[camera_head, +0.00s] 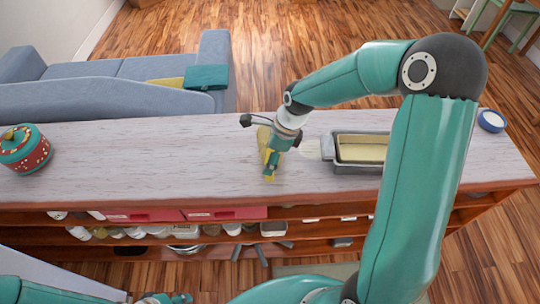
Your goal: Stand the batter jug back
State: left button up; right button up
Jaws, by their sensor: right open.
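A yellow jug (263,137) is on the pale wooden counter top, left of the loaf pan. It is partly hidden behind my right gripper (269,173), and I cannot tell whether it stands upright or leans. My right gripper points down at the jug's near side, its jaws open. Whether it touches the jug is unclear. A grey rectangular pan (335,163) with a pale yellow filling sits to the right. My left gripper (172,299) shows only in part at the bottom edge, too cut off to read its jaws.
A red and teal lidded pot (24,150) stands at the counter's left end. A small blue-rimmed bowl (491,120) is at the right end. The counter (140,160) between pot and jug is clear. Shelves below hold red boxes (225,213) and several jars.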

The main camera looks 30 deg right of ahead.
jog(key=shift+r, duration=0.2)
dwell(0.4)
jog(key=p+v, duration=0.6)
jog(key=v, duration=0.2)
dwell(1.6)
jog(key=shift+s, duration=0.1)
jog(key=v, duration=1.2)
jog(key=a+f+n, duration=0.1)
jog(key=f+n, duration=0.1)
jog(key=f, duration=0.1)
jog(key=w+a+f+n, duration=0.1)
jog(key=a+f, duration=0.1)
jog(key=f, duration=0.2)
jog(key=a+f+n, duration=0.1)
jog(key=f+n, duration=0.1)
jog(key=f, duration=0.1)
jog(key=shift+w+a+f+n, duration=0.2)
jog(key=shift+w+a+n, duration=0.1)
jog(key=shift+a, duration=0.05)
jog(key=s+a+f+n, duration=0.6)
jog(key=f+n, duration=0.3)
jog(key=f, duration=0.2)
jog(key=s+a+f+n+g+y, duration=0.1)
jog(key=s+a+f+n, duration=0.6)
jog(key=a+f+n, duration=0.2)
notch_tip(320, 180, down, 3)
jog(key=shift+r, duration=0.2)
jog(key=shift+d, duration=0.1)
